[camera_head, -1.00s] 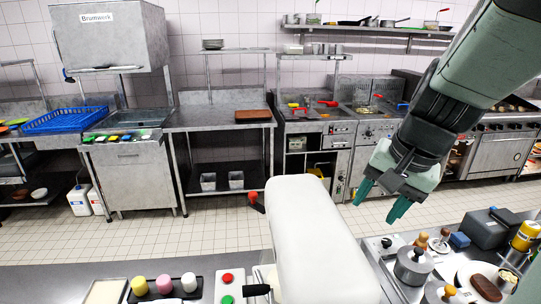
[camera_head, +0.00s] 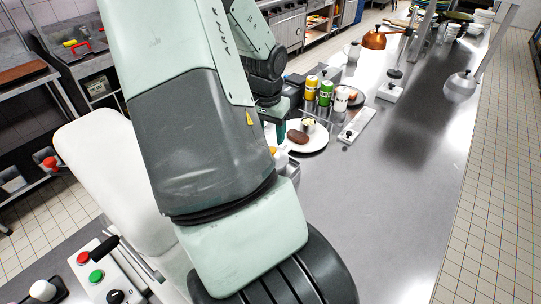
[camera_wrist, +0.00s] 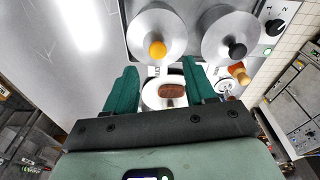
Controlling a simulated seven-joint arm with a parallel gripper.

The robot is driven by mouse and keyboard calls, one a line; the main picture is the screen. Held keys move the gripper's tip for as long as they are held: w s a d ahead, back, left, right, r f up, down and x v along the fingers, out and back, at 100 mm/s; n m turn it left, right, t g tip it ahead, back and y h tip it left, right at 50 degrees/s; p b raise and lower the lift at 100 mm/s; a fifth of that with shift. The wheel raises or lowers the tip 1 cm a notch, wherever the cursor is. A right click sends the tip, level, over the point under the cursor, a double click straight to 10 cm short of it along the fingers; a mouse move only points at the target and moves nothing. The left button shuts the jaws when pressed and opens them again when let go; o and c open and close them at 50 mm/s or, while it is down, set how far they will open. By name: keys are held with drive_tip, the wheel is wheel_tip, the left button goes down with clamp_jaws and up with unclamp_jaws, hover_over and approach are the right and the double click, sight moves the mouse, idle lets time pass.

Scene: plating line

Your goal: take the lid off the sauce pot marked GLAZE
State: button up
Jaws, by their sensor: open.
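Two lidded metal pots show in the wrist view, side by side at the top. One lid has an orange-yellow knob (camera_wrist: 157,48), the other lid has a black knob (camera_wrist: 237,50). Small white labels sit at the pots' near side, but I cannot read which says GLAZE. My gripper (camera_wrist: 159,68) is open and empty, its green fingers apart, just short of the orange-knobbed lid in the picture; height above it is unclear. In the head view my gripper (camera_head: 279,128) is partly hidden by my arm, which also hides most of the pots.
A white plate (camera_head: 318,139) with a brown steak (camera_head: 297,137) lies beyond my gripper, near bottles and a grey bin. The counter (camera_head: 400,200) at right is largely clear.

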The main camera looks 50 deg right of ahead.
drive_tip(key=shift+s+d+f, duration=0.1)
drive_tip(key=shift+d+f, duration=0.05)
drive_tip(key=shift+f, duration=1.25)
drive_tip(key=shift+d+f, duration=0.1)
drive_tip(key=shift+f, duration=1.25)
clamp_jaws()
